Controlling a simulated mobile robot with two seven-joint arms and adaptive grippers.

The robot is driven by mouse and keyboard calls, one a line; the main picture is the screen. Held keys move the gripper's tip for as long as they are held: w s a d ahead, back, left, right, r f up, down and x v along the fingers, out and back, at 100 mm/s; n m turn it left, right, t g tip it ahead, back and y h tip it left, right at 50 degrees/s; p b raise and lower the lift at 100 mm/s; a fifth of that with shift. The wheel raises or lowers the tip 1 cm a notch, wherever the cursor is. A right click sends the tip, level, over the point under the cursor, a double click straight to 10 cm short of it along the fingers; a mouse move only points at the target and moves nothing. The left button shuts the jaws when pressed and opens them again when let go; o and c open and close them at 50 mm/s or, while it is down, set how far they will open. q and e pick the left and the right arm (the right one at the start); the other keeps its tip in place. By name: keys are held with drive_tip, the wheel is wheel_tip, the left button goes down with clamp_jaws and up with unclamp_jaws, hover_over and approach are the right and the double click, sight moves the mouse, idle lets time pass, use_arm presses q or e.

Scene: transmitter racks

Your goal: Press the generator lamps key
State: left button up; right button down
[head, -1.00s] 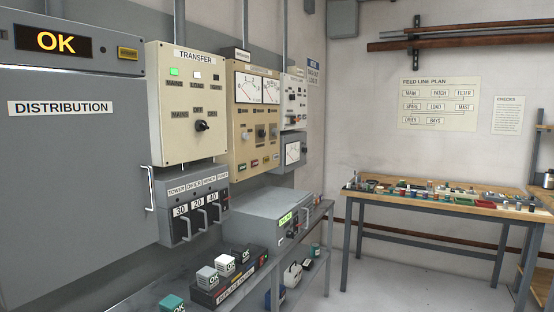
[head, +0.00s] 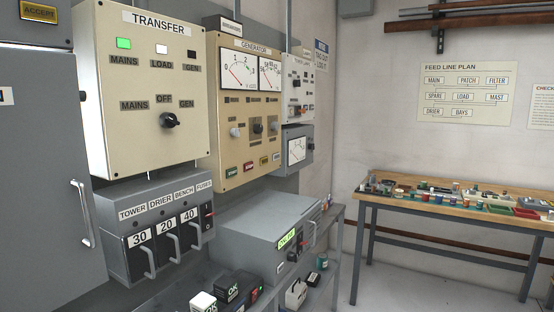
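The beige generator panel (head: 222,110) hangs on the left wall, right of the transfer box. It has two white dial meters (head: 238,72) at the top and knobs (head: 258,128) in the middle. Neither of my grippers is in the head view.
The transfer box (head: 145,80) and the fuse box (head: 150,270) stick out from the wall nearer to me. A grey cabinet (head: 262,232) on a bench stands below the generator panel. A wooden worktable (head: 440,208) stands at the back right. Some floor (head: 400,275) before it is clear.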

use_arm(q)
drive_tip(key=shift+s, duration=0.2)
drive_tip(key=shift+f, duration=0.1)
drive_tip(key=c, duration=1.1)
clamp_jaws()
drive_tip(key=shift+w, duration=0.15)
